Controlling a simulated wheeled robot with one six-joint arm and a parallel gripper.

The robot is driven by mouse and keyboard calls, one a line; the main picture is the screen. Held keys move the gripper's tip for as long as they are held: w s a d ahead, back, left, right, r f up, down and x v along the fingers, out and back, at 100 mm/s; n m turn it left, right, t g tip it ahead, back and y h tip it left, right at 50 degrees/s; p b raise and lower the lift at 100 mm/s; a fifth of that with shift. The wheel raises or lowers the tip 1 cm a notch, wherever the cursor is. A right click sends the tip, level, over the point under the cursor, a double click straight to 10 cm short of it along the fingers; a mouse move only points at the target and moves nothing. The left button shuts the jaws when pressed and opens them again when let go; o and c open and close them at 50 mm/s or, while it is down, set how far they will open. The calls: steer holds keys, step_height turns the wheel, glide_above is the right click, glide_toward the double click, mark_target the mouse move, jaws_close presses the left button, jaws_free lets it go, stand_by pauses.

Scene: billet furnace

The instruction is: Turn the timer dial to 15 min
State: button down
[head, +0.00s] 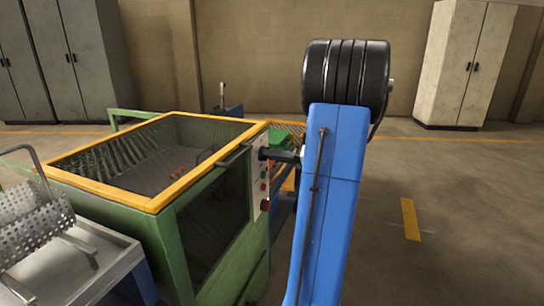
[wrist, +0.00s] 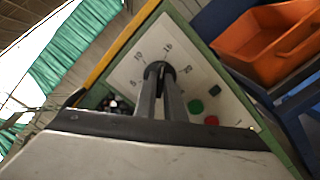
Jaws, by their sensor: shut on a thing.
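The timer dial (wrist: 156,66) is a small dark knob on a white control panel (wrist: 180,35), with printed numbers around it. I read 10 to its upper left, 15 above and 20 to its right. My gripper (wrist: 160,80) is shut on the dial, and its two fingers cover most of it. The dial's pointer is hidden, so I cannot tell its setting. In the head view my gripper (head: 272,154) reaches left to the panel (head: 260,172) on the end of the green machine, and the dial is hidden behind the fingers.
A green button (wrist: 196,106) and a red button (wrist: 211,120) sit close below the dial. An orange bin (wrist: 270,42) stands beside the panel. Open floor (head: 450,220) lies to the right.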

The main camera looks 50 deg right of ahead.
steer(key=shift+f+m, duration=0.1)
steer(key=shift+m, duration=0.6)
steer(key=c, duration=1.8)
jaws_free()
steer(key=shift+c, duration=0.2)
steer(key=v, duration=1.7)
steer(key=shift+s, duration=0.25)
steer(key=shift+d, duration=0.15)
